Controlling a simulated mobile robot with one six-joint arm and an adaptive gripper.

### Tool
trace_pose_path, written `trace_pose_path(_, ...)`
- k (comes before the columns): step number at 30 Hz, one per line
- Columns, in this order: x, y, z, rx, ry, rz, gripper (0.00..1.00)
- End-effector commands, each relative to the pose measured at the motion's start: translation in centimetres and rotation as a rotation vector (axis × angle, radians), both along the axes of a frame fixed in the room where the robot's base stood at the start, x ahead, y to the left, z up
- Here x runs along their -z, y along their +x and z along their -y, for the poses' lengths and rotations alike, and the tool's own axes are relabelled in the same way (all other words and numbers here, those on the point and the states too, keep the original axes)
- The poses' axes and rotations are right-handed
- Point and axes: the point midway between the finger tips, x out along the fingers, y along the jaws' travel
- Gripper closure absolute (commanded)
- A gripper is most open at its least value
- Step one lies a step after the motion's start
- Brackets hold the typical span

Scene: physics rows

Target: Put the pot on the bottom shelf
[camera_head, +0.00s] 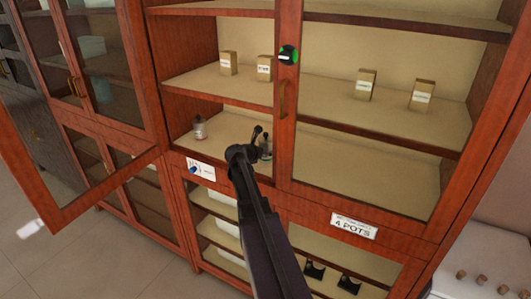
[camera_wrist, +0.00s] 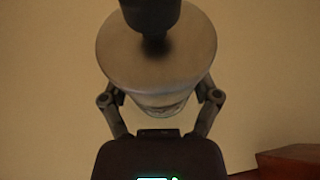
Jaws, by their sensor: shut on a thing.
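My gripper (camera_wrist: 160,115) is shut on a pot (camera_wrist: 150,65), which has a grey rounded body and a dark knob and fills the middle of the wrist view. In the head view my gripper (camera_head: 262,142) reaches in through the open left side of the cabinet, at the level of its bottom shelf (camera_head: 228,128). The held pot is mostly hidden there behind my gripper. I cannot tell whether the pot touches the shelf. A small pale jar with a dark top (camera_head: 199,128) stands on the same shelf, to the left of my gripper.
The open glass door (camera_head: 60,205) swings out at left. The closed right door's frame (camera_head: 287,120) is close on my gripper's right. Small boxes (camera_head: 228,63) stand on the shelf above. A "4 POTS" sign (camera_head: 354,227) is below right, over black items (camera_head: 315,268). A white table (camera_head: 480,260) stands at lower right.

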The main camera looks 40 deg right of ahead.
Motion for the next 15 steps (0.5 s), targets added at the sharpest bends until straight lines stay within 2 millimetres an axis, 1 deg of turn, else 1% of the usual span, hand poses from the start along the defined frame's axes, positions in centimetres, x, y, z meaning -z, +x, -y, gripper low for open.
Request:
trace_pose_path(8, 0.32, 0.01, -0.01, 0.000, -0.001, -0.001, 0.81)
trace_pose_path(9, 0.35, 0.01, -0.02, 0.000, 0.000, 0.000, 0.17)
trace_pose_path(11, 0.27, 0.01, -0.01, 0.000, 0.000, 0.000, 0.00)
trace_pose_path(15, 0.26, 0.01, -0.01, 0.000, 0.000, 0.000, 0.00)
